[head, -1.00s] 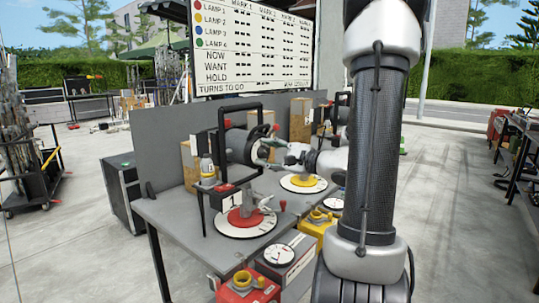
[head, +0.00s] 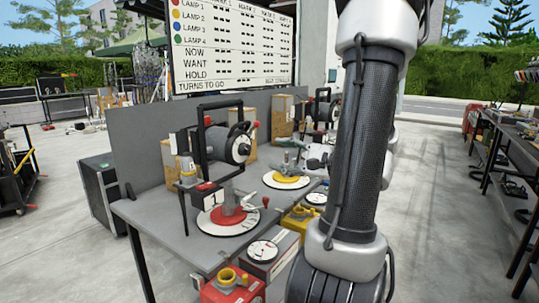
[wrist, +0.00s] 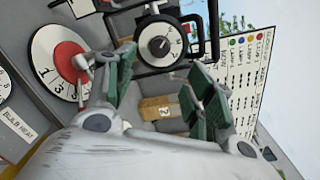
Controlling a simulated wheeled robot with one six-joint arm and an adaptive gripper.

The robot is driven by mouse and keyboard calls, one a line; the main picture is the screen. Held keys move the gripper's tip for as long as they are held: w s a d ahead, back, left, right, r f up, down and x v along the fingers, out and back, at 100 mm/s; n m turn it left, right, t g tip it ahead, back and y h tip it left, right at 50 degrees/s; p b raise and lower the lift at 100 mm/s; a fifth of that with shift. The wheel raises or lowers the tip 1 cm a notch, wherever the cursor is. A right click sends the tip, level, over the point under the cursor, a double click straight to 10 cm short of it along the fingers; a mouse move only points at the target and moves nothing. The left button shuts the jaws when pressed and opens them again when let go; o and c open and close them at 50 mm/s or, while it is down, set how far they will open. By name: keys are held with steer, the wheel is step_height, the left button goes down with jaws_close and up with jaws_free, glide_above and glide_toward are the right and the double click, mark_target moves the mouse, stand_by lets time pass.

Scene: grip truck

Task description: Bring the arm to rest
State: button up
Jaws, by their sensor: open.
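My gripper (wrist: 160,88) is open, with green-padded fingers spread wide and nothing between them in the wrist view. In the head view it shows partly behind my arm, with its green fingertips (head: 291,166) over the table near the yellow-centred dial (head: 287,180). It is apart from the near black lamp (head: 228,146), to the right of it. My dark arm link stands upright at the right of the head view and hides part of the table's far end. The lamp also shows in the wrist view (wrist: 161,42), ahead of the fingers.
The grey table (head: 165,228) carries a red-centred dial (head: 229,221), a second lamp (head: 321,110) and wooden blocks. A red box (head: 232,290) and yellow box stand at its front edge. A lamp board (head: 238,50) rises behind. Concrete floor is open at right, before a dark bench (head: 505,125).

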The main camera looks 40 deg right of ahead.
steer(key=shift+s+d, duration=0.1)
steer(key=shift+s, duration=0.25)
stand_by(0.3)
steer(key=s+a+f+n+g+h, duration=0.1)
steer(key=s+a+f+n+g, duration=0.3)
steer(key=s+g, duration=0.35)
steer(key=s+a+f+n+g, duration=0.1)
steer(key=s+f+n+g, duration=0.2)
steer(key=s+f+g, duration=0.4)
steer(key=w+a+r+n+t+h, duration=0.1)
steer(key=a+r+n+h, duration=0.1)
steer(key=r+n, duration=0.3)
steer(key=a+r+n+t+h, duration=0.1)
steer(key=a+r+n+h, duration=0.1)
steer(key=r+n, duration=0.3)
steer(key=n+h, duration=0.1)
steer(key=n, duration=0.1)
steer(key=shift+w+a+n+h, duration=0.25)
steer(key=shift+w+n+h, duration=0.05)
steer(key=shift+w+n, duration=0.1)
